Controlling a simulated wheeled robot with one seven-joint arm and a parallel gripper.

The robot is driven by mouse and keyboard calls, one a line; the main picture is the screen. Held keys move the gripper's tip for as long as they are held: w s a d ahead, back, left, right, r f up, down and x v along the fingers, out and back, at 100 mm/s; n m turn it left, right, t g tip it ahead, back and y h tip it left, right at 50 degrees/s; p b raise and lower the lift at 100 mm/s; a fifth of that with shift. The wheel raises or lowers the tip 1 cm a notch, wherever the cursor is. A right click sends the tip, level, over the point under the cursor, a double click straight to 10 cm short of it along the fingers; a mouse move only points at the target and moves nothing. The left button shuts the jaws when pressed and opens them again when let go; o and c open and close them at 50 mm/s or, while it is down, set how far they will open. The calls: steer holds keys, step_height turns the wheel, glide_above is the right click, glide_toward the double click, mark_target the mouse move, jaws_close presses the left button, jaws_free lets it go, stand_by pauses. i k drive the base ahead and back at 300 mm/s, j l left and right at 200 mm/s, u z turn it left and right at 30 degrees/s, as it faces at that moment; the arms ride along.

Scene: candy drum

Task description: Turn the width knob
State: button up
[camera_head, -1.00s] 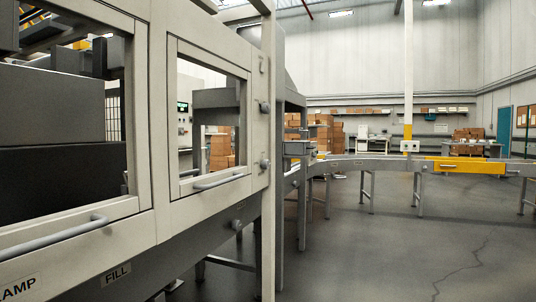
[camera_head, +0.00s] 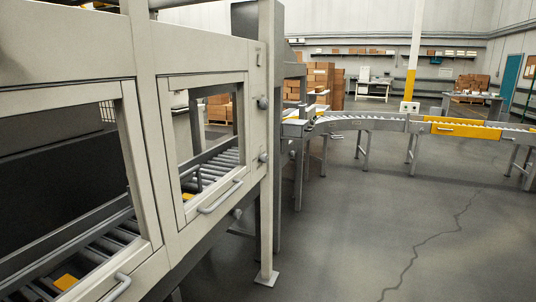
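A beige machine frame with window doors fills the left of the head view. A round grey knob (camera_head: 262,103) sticks out near the upper part of its right corner post. A second similar knob (camera_head: 263,157) is lower on the same post. A third rounded grey knob (camera_head: 237,213) shows below the right-hand door. No readable label marks any of them, so I cannot tell which is the width knob. My gripper is not in view.
The right door (camera_head: 219,196) and the left door have bar handles. Rollers (camera_head: 222,160) run inside the machine. A roller conveyor (camera_head: 370,122) with a yellow section (camera_head: 458,130) leads off right. A post foot (camera_head: 266,278) stands on the floor. The floor at front right is clear.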

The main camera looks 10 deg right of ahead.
mark_target(264, 157)
steer(key=i+z, duration=0.1)
steer(key=i, duration=0.75)
steer(key=i+z, duration=0.15)
steer(key=i, duration=0.7)
steer(key=i+j+z, duration=0.1)
steer(key=i, duration=0.75)
